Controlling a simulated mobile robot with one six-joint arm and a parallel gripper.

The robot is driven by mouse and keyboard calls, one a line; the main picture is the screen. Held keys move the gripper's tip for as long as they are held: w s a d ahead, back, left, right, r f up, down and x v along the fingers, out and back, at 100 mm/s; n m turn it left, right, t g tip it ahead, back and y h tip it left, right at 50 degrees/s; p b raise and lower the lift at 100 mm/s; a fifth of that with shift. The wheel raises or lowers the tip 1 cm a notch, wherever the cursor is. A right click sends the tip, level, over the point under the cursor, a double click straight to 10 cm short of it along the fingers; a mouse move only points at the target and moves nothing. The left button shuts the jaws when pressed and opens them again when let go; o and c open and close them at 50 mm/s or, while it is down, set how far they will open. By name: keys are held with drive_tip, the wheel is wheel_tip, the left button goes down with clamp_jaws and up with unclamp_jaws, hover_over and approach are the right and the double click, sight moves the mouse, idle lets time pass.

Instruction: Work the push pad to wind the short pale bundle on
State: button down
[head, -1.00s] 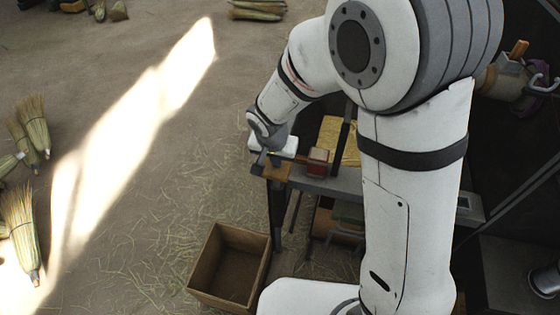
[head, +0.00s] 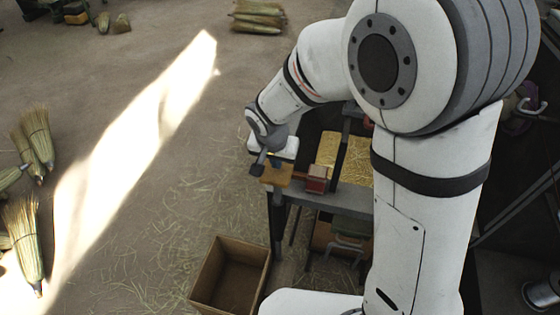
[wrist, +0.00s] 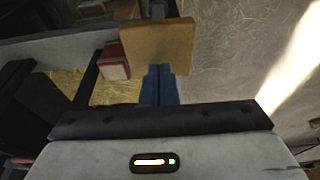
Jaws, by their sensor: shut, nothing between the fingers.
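A tan wooden block (head: 277,174), which looks like the push pad, is at the left end of a grey bench. It also shows as a flat tan face (wrist: 158,42) in the wrist view. My gripper (wrist: 160,68) is shut, with its blue fingers together and empty. The fingertips are right at the block's near edge; I cannot tell whether they press on it. In the head view the fingers are mostly hidden under my white wrist. A red block (head: 316,179) sits just right of the pad. I cannot make out the short pale bundle.
Loose yellow straw (head: 358,153) lies in a tray behind the grey bench bar (head: 340,199). An open wooden crate (head: 205,268) stands on the floor in front. Several brooms (head: 24,240) lie at the left, and bundles (head: 258,15) at the back. Straw-strewn floor between is free.

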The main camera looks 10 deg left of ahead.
drive_tip(key=shift+f+b, duration=0.85)
drive_tip(key=shift+b, duration=0.05)
drive_tip(key=shift+f, duration=0.1)
wheel_tip(320, 180, down, 8)
drive_tip(key=b, duration=0.7)
drive_tip(key=shift+r+b, duration=0.2)
drive_tip(key=shift+b, duration=0.15)
idle(0.4)
wheel_tip(320, 180, up, 10)
drive_tip(key=p, duration=0.5)
drive_tip(key=shift+f+p, duration=0.2)
drive_tip(key=shift+p, duration=0.2)
idle(0.4)
